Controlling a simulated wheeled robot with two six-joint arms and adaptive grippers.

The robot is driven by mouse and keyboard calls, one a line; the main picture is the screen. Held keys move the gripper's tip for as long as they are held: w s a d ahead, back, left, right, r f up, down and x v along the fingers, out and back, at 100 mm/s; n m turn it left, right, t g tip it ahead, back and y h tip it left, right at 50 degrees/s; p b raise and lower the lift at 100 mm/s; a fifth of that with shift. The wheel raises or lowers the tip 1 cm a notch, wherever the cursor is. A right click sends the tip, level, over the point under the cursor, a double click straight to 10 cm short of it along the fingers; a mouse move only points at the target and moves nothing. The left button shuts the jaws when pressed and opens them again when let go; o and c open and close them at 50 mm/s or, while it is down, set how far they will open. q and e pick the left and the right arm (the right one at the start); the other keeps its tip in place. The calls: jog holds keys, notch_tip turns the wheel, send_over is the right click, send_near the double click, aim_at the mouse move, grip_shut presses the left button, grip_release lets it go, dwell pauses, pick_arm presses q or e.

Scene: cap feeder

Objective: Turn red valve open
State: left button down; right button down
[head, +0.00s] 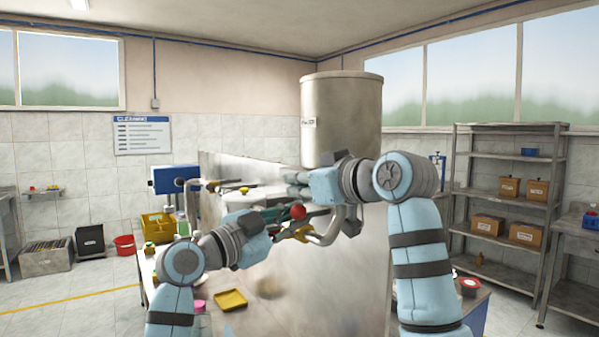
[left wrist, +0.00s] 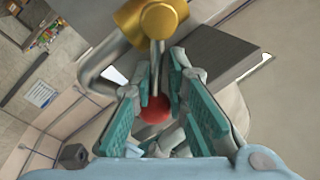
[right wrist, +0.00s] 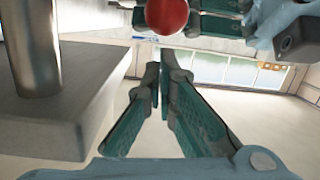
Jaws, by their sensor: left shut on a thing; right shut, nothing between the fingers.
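The red valve shows as a red ball knob (head: 298,212) on a metal lever that comes from a brass valve body (left wrist: 150,18) on a bent pipe. In the left wrist view, the red knob (left wrist: 155,108) and its lever lie between the fingers of my left gripper (left wrist: 163,92), which is shut on them. My left gripper (head: 286,216) comes in from the left in the head view. My right gripper (head: 292,179) is shut and empty just above and behind the knob. In the right wrist view, the knob (right wrist: 167,14) lies beyond its fingertips, partly cut off.
A blue device (head: 175,179), a yellow bin (head: 158,226) and a yellow tray (head: 231,299) are on the left. A shelf rack (head: 505,200) with boxes stands at the right. Open floor lies at the left.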

jog(key=shift+s+d+f, duration=0.2)
jog(key=shift+d+f, duration=0.05)
jog(key=shift+f, duration=0.25)
jog(key=shift+d+f, duration=0.1)
jog(key=shift+s+d+f, duration=0.15)
jog(key=shift+s+f, duration=0.1)
jog(key=shift+f, duration=0.05)
pick_arm(q)
jog(key=shift+s+r, duration=0.15)
jog(key=shift+r, duration=0.1)
pick_arm(e)
jog(key=shift+s+d+f, duration=0.15)
jog(key=shift+s+f, duration=0.05)
pick_arm(q)
jog(key=c, duration=1.9)
grip_release()
jog(key=o, duration=0.6)
jog(key=shift+a, duration=0.2)
pick_arm(e)
jog(key=shift+w+a+f, duration=0.15)
jog(key=shift+w+a, duration=0.05)
pick_arm(q)
jog(key=shift+w+f, duration=0.1)
jog(key=shift+w, duration=0.1)
pick_arm(e)
jog(key=shift+w+a, duration=0.1)
pick_arm(q)
jog(key=shift+s+f, duration=0.1)
